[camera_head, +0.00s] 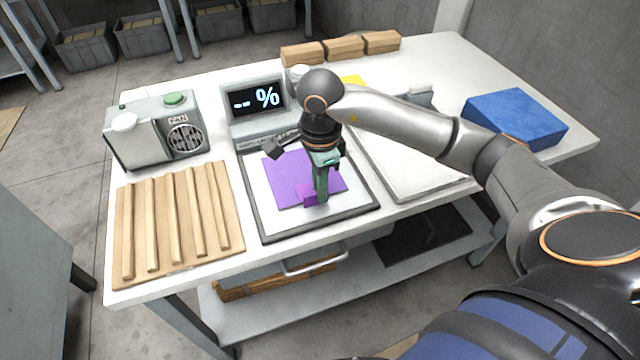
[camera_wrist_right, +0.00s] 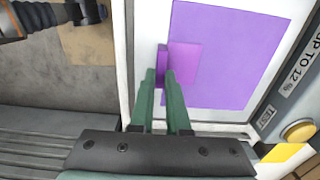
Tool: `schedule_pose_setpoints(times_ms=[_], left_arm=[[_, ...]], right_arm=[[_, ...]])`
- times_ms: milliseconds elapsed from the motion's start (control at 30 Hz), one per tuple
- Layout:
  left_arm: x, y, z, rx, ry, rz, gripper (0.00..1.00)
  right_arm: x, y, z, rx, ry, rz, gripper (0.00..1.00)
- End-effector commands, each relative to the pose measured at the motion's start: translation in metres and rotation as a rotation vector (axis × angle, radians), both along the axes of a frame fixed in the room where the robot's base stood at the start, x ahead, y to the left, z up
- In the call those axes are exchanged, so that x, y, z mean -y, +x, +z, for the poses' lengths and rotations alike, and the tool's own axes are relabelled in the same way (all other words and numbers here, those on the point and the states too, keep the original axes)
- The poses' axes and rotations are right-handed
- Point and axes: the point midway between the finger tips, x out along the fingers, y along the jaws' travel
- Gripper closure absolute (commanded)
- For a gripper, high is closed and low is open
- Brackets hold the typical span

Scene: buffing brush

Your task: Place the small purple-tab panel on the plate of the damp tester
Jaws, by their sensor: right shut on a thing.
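The purple panel (camera_head: 283,170) lies level over the white, dark-rimmed plate (camera_head: 268,224) of the damp tester (camera_head: 250,127), inside its rim. I cannot tell whether it rests fully on the plate. My right gripper (camera_head: 321,197), with green fingers, is shut on the panel's small upright purple tab (camera_head: 305,195). In the right wrist view, the fingers (camera_wrist_right: 162,75) stand either side of the tab (camera_wrist_right: 162,58), and the panel (camera_wrist_right: 230,50) spreads to the right. Part of my left arm shows at that view's upper left; its gripper's fingers cannot be made out.
The tester's display (camera_head: 257,98) reads "-- %". A slatted wooden rack (camera_head: 180,222) lies left of the plate, with a grey fan unit (camera_head: 152,130) behind it. A white tray (camera_head: 410,170) lies to the right, then a blue block (camera_head: 515,119). Wooden blocks (camera_head: 343,47) stand at the back.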

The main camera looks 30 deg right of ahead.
Motion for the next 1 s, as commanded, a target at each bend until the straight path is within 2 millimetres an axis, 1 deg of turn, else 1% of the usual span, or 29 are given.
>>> schedule_pose_setpoints(times_ms=[67,100,333,600,733,867,1000], left_arm=[[0.000,0.000,-0.004,-0.001,0.000,-0.001,0.50],[0.001,0.000,-0.003,-0.002,0.000,-0.001,0.50],[0.001,0.000,-0.001,-0.002,-0.002,-0.002,0.50],[0.002,0.001,0.001,0.001,-0.003,-0.003,0.50],[0.002,0.003,0.004,0.009,-0.003,-0.002,0.50],[0.001,0.002,0.004,0.009,-0.003,-0.002,0.50],[0.000,0.001,0.002,0.002,0.000,-0.001,0.50]], right_arm=[[0.000,0.000,-0.004,0.001,0.000,0.000,1.00],[0.000,0.000,-0.003,0.000,0.000,0.000,0.83],[0.000,0.000,-0.002,0.000,0.000,0.000,0.57],[0.000,0.000,-0.001,0.000,0.000,0.000,0.56],[0.000,0.001,0.008,0.003,0.000,0.000,0.56],[0.000,0.001,0.032,0.006,0.001,0.000,0.56],[0.000,0.001,0.065,0.006,0.001,0.000,0.56]])
